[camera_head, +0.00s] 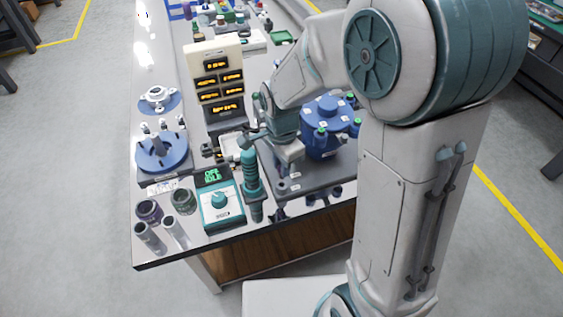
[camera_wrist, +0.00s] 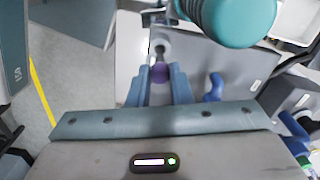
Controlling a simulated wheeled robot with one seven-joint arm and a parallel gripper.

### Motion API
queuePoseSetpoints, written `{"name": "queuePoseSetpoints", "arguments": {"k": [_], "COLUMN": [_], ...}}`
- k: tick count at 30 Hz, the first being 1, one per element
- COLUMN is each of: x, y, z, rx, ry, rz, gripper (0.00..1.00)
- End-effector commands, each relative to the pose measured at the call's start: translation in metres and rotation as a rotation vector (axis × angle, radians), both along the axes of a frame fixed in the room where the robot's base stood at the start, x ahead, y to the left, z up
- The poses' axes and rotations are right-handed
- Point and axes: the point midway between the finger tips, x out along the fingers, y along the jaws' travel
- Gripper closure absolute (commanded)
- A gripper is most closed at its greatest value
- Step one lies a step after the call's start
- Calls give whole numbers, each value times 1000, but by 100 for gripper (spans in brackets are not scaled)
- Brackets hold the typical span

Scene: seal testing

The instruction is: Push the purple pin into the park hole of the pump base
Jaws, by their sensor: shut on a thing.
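In the wrist view the purple pin (camera_wrist: 160,73) is between the two blue-grey fingers of my gripper (camera_wrist: 162,78), which are shut on it. A grey stem with a pale ring-shaped end (camera_wrist: 161,47) shows just beyond the pin; I cannot tell whether it is part of the pin or of the pump base. In the head view my gripper (camera_head: 289,160) points down over the left part of the grey pump base (camera_head: 318,183), left of the blue pump (camera_head: 325,130). The pin is not clearly visible there. The park hole is not clearly visible, and I cannot tell whether the pin touches it.
A teal-handled tool (camera_head: 252,175) stands upright just left of the base, by a teal dial box (camera_head: 220,203). A display stand (camera_head: 218,85), a blue flanged part (camera_head: 162,155) and metal cylinders (camera_head: 150,238) stand further left. The bench's front edge is close by.

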Motion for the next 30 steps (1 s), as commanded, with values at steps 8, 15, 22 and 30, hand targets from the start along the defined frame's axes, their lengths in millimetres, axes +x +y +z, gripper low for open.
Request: {"name": "queuePoseSetpoints", "arguments": {"k": [8, 15, 22, 30], "x": [0, 0, 0, 0], "y": [0, 0, 0, 0], "z": [-1, -10, -18, -24], "rx": [0, 0, -1, -1], "ry": [0, 0, 1, 1], "rz": [0, 0, 0, 0], "gripper": [100, 100, 100, 100]}}
